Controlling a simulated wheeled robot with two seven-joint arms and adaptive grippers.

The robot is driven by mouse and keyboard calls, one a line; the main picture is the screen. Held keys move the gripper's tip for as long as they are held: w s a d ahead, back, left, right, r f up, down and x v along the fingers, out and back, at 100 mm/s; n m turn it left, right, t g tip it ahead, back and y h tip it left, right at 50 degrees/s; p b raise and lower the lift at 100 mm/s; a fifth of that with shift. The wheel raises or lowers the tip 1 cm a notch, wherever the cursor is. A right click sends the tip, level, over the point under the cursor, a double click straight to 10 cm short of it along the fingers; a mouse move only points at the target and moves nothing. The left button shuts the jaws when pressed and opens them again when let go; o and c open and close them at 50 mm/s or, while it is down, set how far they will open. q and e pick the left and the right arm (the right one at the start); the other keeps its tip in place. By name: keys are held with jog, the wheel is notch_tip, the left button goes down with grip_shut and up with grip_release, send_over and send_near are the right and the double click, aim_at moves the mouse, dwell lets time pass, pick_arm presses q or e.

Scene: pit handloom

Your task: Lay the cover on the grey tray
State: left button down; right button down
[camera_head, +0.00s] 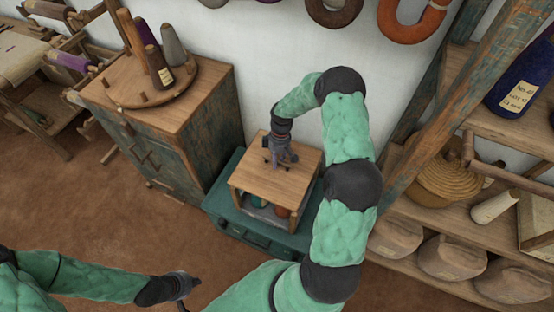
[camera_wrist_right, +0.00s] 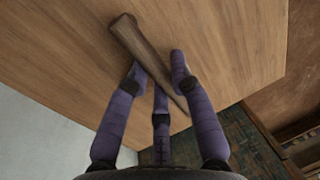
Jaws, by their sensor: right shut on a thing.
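The wooden cover (camera_head: 268,184) is a flat board with a dark bar handle on top. It lies level over the grey tray (camera_head: 262,216), of which only the front part shows below the board's front edge. My right gripper (camera_head: 281,158) is shut on the cover's handle (camera_wrist_right: 145,52); in the right wrist view its purple fingers (camera_wrist_right: 157,80) close around the bar. I cannot tell whether the board touches the tray. My left gripper (camera_head: 188,287) is low at the left, away from the cover, and its jaws are too small to read.
The tray stands on a teal chest (camera_head: 228,216), with coloured balls (camera_head: 282,212) under the cover. A wooden cabinet (camera_head: 190,120) with yarn cones stands at left. Shelves (camera_head: 430,225) with sacks and a basket stand at right. The brown floor in front is clear.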

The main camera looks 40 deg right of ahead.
jog(key=shift+f+b, duration=1)
jog(key=shift+f, duration=0.75)
jog(key=c, duration=1)
grip_release()
jog(key=r, duration=0.4)
jog(key=d+r, duration=0.1)
jog(key=r, duration=0.3)
jog(key=w+d+r, duration=0.1)
jog(key=r, duration=0.2)
jog(key=shift+w+r, duration=0.1)
jog(key=shift+r, duration=0.3)
